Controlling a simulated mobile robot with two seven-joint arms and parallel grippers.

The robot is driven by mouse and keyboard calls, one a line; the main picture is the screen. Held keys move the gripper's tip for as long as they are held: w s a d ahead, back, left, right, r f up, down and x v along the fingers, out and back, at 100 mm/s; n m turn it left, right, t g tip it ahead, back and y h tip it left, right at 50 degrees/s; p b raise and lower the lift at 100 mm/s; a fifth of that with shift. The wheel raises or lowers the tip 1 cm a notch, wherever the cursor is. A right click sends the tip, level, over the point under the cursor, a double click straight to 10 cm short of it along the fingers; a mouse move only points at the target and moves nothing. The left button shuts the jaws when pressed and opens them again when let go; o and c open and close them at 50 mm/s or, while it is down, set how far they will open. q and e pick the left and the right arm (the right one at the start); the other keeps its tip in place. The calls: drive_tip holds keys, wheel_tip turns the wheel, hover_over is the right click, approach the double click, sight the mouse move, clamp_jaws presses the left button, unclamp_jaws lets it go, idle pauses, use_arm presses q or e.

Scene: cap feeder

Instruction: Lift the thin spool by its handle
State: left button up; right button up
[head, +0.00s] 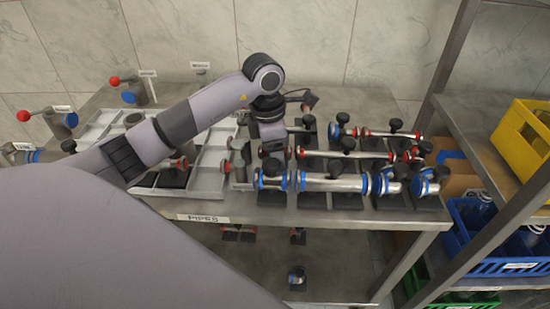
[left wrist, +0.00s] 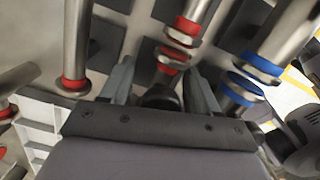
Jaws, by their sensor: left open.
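A thin steel spool (head: 335,154) with red end rings lies on dark rests in the middle of the rack in the head view. In the left wrist view, a red-ringed thin pipe (left wrist: 183,33) runs up from between my fingers. My left gripper (left wrist: 160,78) is open. A black knob handle (left wrist: 160,97) shows between its fingers, with no visible grip on it. In the head view my left gripper (head: 273,150) points down at the left end of the spool; its fingertips are largely hidden.
A thicker blue-ringed spool (head: 325,184) lies close in front, and another blue-and-red one (head: 370,132) lies behind. A grey compartment tray (head: 207,181) is left of the gripper. A metal shelf with a yellow crate (head: 505,135) and a blue crate (head: 470,262) stands right.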

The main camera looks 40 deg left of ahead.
use_arm(q)
clamp_jaws()
drive_tip(key=shift+r, duration=0.1)
